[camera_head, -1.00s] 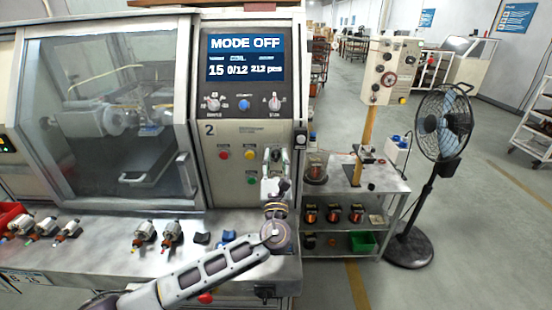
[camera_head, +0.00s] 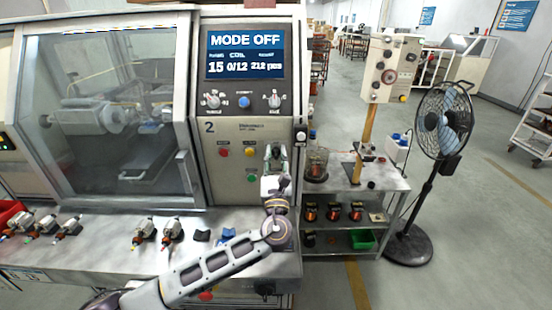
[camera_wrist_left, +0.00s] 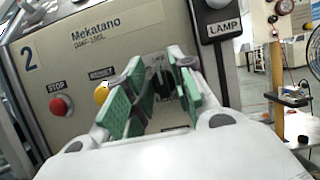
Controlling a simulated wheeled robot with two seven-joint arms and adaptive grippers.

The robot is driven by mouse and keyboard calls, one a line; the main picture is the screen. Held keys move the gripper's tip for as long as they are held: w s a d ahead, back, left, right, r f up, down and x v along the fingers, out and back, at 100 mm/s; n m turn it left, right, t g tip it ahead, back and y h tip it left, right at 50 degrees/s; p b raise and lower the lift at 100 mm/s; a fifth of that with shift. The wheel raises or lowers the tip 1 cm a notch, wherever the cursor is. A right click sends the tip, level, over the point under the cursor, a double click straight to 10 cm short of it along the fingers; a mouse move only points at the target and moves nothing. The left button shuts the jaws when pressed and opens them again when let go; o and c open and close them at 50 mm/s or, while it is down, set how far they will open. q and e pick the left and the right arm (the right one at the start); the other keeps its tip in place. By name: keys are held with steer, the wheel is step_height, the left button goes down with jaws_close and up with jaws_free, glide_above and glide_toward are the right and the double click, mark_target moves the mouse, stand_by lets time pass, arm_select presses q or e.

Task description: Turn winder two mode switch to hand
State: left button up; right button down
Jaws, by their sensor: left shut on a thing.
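Winder two's control panel (camera_head: 238,163) carries the number 2, and its screen (camera_head: 245,53) reads MODE OFF. My left gripper (camera_head: 274,155) is at the lower right of the panel, its fingers covering the mode switch in the head view. In the left wrist view, the black switch knob (camera_wrist_left: 161,84) sits between the green finger pads of my left gripper (camera_wrist_left: 158,92), which is shut on it. An OFF label shows just above the knob; the lettering below is partly hidden. My right gripper is not in view.
A red stop button (camera_wrist_left: 60,105) and a yellow button (camera_wrist_left: 102,93) are left of the fingers; a green button (camera_head: 252,178) is below. Two more knobs sit under the screen. A metal shelf cart (camera_head: 385,185) and a fan (camera_head: 444,125) stand to the right.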

arm_select(q)
steer(key=shift+f+n+y+b, duration=0.15)
steer(key=shift+n+y+b, duration=1.05)
steer(key=shift+n+b, duration=0.85)
steer(key=n+y+b, duration=0.1)
steer(key=n, duration=0.2)
steer(key=n+g+y+b, duration=0.1)
steer(key=n, duration=0.2)
steer(key=shift+b, duration=0.35)
steer(key=shift+a+n+g+y, duration=0.1)
steer(key=shift+n+g+y, duration=0.4)
steer(key=shift+n, duration=0.25)
steer(key=shift+n+b, duration=0.35)
steer(key=shift+n, duration=0.05)
steer(key=o, duration=0.7)
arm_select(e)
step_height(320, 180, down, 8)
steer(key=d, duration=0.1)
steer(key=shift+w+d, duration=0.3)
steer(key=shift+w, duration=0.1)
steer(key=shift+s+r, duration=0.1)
